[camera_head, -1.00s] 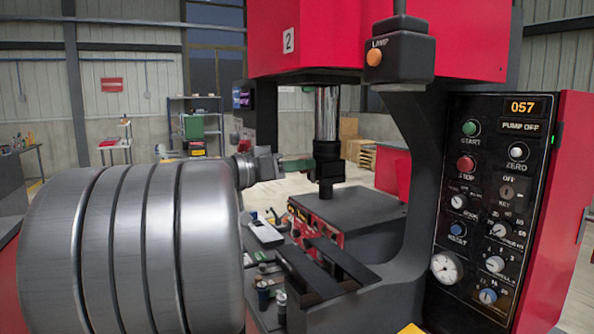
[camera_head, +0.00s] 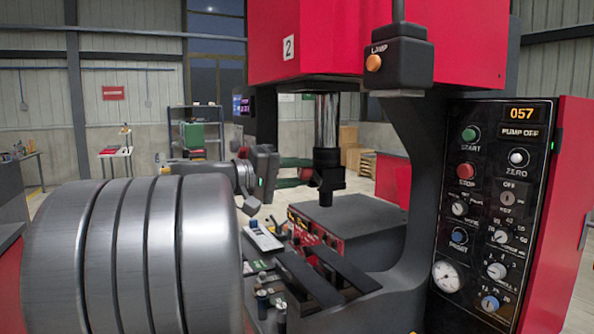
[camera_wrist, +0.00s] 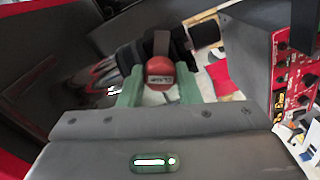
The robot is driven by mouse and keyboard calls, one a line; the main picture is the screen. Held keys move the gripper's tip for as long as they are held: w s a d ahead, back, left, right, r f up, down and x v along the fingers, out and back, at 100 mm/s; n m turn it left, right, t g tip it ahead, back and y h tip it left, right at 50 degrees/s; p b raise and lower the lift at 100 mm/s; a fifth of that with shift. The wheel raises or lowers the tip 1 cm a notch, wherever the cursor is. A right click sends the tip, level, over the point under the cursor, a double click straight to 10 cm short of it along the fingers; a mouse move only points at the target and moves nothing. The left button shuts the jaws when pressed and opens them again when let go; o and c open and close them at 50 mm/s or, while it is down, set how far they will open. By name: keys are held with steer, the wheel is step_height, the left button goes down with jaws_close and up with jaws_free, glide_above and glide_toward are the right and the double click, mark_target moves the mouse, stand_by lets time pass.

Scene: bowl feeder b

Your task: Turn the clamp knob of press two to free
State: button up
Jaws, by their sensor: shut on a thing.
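Press two carries a white "2" plate (camera_head: 289,47) on its red head. Its dark ram tool (camera_head: 327,168) hangs below the bright column, above the dark table block. My gripper (camera_head: 297,172) reaches in from the left beside the ram, its two green fingers showing one above the other. In the wrist view my gripper (camera_wrist: 159,88) is shut on the red clamp knob (camera_wrist: 160,72), with one green finger on each side. The knob has a small dark label, too small to read. A dark grey bar rises behind it. In the head view the knob is mostly hidden.
The control panel (camera_head: 497,200) with dials and buttons stands at the right. A black lamp box (camera_head: 400,62) hangs in front of the press. Two dark rails (camera_head: 320,272) lie below the gripper. A red panel (camera_wrist: 296,60) stands right in the wrist view.

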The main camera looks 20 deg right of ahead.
steer(key=n+p, duration=0.2)
steer(key=n, duration=0.3)
steer(key=shift+n, duration=0.3)
stand_by(0.4)
steer(key=o, duration=1)
steer(key=shift+w, duration=0.1)
steer(key=shift+c, duration=0.2)
steer(key=s+a+b, duration=0.1)
steer(key=s+a, duration=0.1)
steer(key=a, duration=1.1)
steer(key=shift+a+r, duration=0.2)
steer(key=shift+a, duration=0.15)
steer(key=d, duration=0.4)
steer(key=w+d+p, duration=0.1)
steer(key=d, duration=0.4)
steer(key=w+d, duration=0.1)
steer(key=d, duration=0.3)
steer(key=shift+d+f, duration=0.2)
steer(key=shift+d, duration=0.2)
